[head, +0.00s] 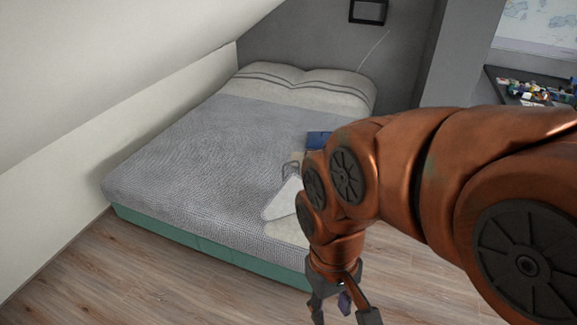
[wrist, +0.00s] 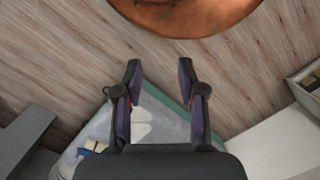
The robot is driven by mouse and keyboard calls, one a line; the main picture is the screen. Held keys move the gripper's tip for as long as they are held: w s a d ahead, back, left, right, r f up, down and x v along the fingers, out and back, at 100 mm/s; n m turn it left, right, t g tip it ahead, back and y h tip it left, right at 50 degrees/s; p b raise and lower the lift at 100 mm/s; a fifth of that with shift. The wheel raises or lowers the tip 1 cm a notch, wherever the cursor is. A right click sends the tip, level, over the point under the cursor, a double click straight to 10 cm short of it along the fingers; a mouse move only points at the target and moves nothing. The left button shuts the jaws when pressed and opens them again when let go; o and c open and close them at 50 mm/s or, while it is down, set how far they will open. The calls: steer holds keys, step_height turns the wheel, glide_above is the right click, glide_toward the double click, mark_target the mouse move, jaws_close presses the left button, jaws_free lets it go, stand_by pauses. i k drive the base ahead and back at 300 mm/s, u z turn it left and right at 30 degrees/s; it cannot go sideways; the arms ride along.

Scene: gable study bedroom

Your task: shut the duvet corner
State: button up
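The bed's grey duvet (head: 200,150) has its near right corner folded back. The folded corner shows as a pale triangular flap (head: 283,200), with a cream sheet (head: 287,229) bare beside it. My arm hides part of this area. My gripper (head: 343,304) points down in front of the bed's near right end, apart from the flap. In the wrist view, my gripper (wrist: 160,75) is open, with nothing between its fingers. A pale part of the bed (wrist: 148,128) and its green edge show beyond the fingers there.
The green bed base (head: 215,253) borders clear wooden floor (head: 110,270). A cluttered desk (head: 530,88) stands at the right. The sloped ceiling hangs over the left side.

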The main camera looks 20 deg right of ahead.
mark_target(281, 203)
steer(key=u, duration=0.45)
steer(key=i, duration=1.05)
steer(key=z, duration=0.1)
